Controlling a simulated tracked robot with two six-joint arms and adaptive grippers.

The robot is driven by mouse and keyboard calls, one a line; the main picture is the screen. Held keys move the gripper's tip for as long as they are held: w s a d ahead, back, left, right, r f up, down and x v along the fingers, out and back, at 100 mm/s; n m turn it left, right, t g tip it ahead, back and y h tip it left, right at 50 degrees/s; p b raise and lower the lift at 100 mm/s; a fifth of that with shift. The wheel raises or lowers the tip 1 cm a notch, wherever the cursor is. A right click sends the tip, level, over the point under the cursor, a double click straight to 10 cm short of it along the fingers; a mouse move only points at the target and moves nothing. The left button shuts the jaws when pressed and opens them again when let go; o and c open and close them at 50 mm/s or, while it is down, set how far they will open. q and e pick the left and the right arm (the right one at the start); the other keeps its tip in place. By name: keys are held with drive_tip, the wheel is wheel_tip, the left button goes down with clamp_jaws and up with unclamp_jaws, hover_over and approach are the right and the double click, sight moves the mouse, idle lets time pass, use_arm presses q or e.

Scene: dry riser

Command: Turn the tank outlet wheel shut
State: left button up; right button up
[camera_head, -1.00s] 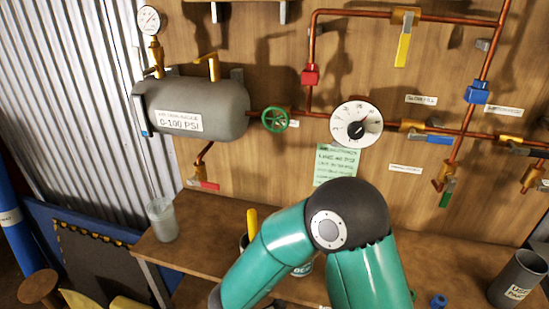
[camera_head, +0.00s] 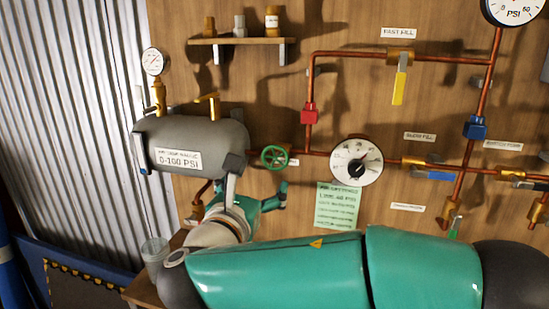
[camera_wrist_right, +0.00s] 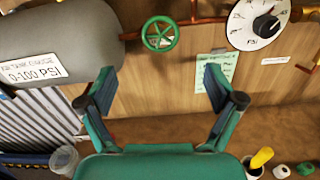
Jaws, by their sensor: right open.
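The tank outlet wheel (camera_head: 274,157) is a small green spoked handwheel on the copper pipe just right of the grey tank (camera_head: 195,143). In the right wrist view the wheel (camera_wrist_right: 159,34) shows ahead, near the top middle. My right gripper (camera_head: 257,192) is open and empty, below and slightly left of the wheel in the head view. In the wrist view its two fingers (camera_wrist_right: 158,80) are spread wide, with the wheel beyond and between them, apart from both. My left gripper is in no view.
A white round dial (camera_head: 356,160) sits on the pipe right of the wheel. A green notice (camera_head: 338,204) hangs below it. A red fitting (camera_head: 310,114) is on the vertical pipe. A clear cup (camera_head: 155,250) stands lower left. A shelf (camera_head: 236,41) with bottles is above.

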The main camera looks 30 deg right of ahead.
sight(274, 158)
drive_tip(key=p+x, duration=0.2)
drive_tip(key=x, duration=0.9)
drive_tip(key=shift+w+d, duration=0.25)
drive_tip(key=shift+w, duration=0.05)
